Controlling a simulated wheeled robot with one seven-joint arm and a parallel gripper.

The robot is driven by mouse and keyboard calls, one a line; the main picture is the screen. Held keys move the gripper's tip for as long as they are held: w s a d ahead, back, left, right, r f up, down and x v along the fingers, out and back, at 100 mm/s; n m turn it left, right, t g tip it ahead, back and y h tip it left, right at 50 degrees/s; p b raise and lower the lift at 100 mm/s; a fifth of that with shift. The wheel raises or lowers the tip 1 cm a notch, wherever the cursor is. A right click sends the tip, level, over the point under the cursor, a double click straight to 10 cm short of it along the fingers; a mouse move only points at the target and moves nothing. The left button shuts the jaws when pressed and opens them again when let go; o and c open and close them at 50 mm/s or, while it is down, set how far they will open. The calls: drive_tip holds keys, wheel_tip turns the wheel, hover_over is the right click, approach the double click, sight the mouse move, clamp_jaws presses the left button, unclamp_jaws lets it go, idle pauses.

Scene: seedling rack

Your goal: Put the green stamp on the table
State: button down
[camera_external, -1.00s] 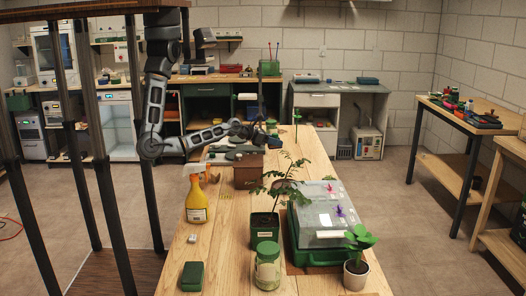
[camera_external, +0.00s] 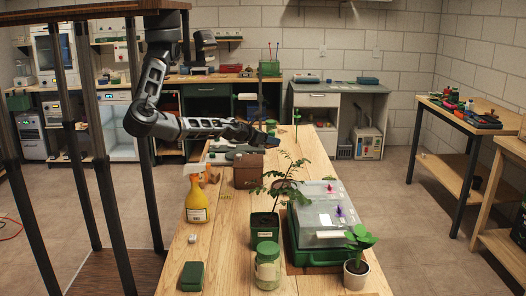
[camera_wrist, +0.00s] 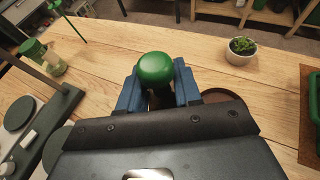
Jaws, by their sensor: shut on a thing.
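The green stamp shows in the wrist view as a round green knob (camera_wrist: 155,69) between the blue fingers of my gripper (camera_wrist: 157,88). My gripper is shut on it. The stamp's lower part is mostly hidden by the fingers and wrist, so I cannot tell its height over the wooden table (camera_wrist: 100,60). In the external view my gripper (camera_external: 272,141) is over the far part of the table (camera_external: 225,235), and the stamp cannot be made out there.
A grey device with round plates (camera_wrist: 20,112) is at left in the wrist view, near a green-lidded jar (camera_wrist: 48,60). A small potted plant (camera_wrist: 240,48) stands at right. In the external view, a brown box (camera_external: 247,171) and leafy plant (camera_external: 265,228) stand nearer.

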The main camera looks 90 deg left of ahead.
drive_tip(key=d+f+m+t+h+b, duration=0.1)
drive_tip(key=d+f+m+h, duration=0.25)
drive_tip(key=d, duration=0.75)
drive_tip(key=m+h, duration=0.2)
drive_tip(key=h, duration=0.1)
hover_over(268, 203)
wheel_tip(268, 203, down, 2)
drive_tip(key=shift+t, duration=0.4)
drive_tip(key=f, duration=1)
drive_tip(key=shift+d, duration=0.2)
drive_tip(key=shift+b, duration=0.35)
drive_tip(key=c, duration=0.7)
unclamp_jaws()
